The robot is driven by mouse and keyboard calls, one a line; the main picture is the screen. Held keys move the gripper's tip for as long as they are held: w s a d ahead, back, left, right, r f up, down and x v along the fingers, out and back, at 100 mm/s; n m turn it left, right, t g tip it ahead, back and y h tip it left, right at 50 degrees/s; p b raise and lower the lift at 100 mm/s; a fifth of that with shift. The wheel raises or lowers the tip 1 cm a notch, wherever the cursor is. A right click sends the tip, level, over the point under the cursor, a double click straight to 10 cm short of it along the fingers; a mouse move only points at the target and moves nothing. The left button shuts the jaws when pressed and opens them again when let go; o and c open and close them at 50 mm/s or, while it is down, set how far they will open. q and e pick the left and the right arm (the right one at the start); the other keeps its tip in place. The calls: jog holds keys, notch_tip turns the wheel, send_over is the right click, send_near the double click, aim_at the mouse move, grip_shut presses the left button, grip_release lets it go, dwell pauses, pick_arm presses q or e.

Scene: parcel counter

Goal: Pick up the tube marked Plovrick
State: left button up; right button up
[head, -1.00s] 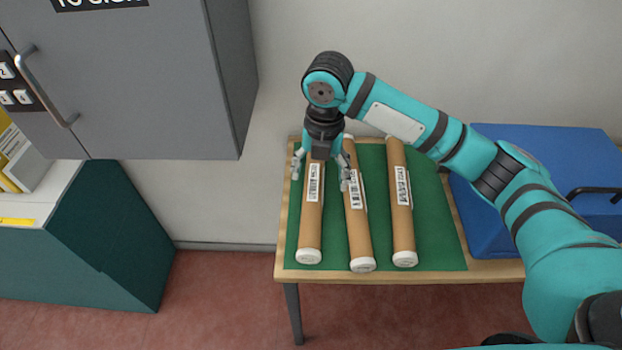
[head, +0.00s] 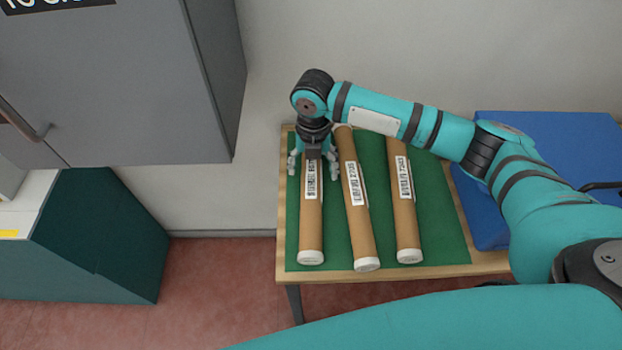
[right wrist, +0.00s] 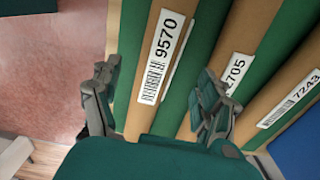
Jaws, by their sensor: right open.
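Three brown cardboard tubes with white end caps lie side by side: a left tube (head: 311,230), a middle tube (head: 361,235) and a right tube (head: 406,226). Each has a white barcode label. In the right wrist view, the left tube's label (right wrist: 160,62) reads 9570, the middle tube's label (right wrist: 234,72) seems to end in 705, and the right tube's label (right wrist: 292,99) reads 7243. I can read no name Plovrick. My right gripper (head: 313,172) is open over the far part of the left tube, one finger on each side. My left gripper is not in view.
The tubes lie on a green mat (head: 440,245) on a wooden table (head: 375,273). A blue box (head: 540,140) stands at the right. A grey cabinet (head: 120,90) hangs at the left above a dark green unit (head: 100,240). The middle tube lies close to the right finger.

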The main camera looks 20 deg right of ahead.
aim_at(311, 176)
jog(key=shift+f, duration=0.95)
notch_tip(311, 176, down, 4)
jog(key=shift+w+a+r+p, duration=0.1)
jog(key=shift+a+r+p, duration=0.1)
jog(key=shift+p, duration=0.45)
jog(key=shift+f, duration=0.2)
jog(key=shift+c, duration=0.3)
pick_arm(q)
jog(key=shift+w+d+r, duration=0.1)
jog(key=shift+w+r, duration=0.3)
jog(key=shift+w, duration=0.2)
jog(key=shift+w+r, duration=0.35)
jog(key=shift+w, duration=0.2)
pick_arm(e)
jog(key=c, duration=1.5)
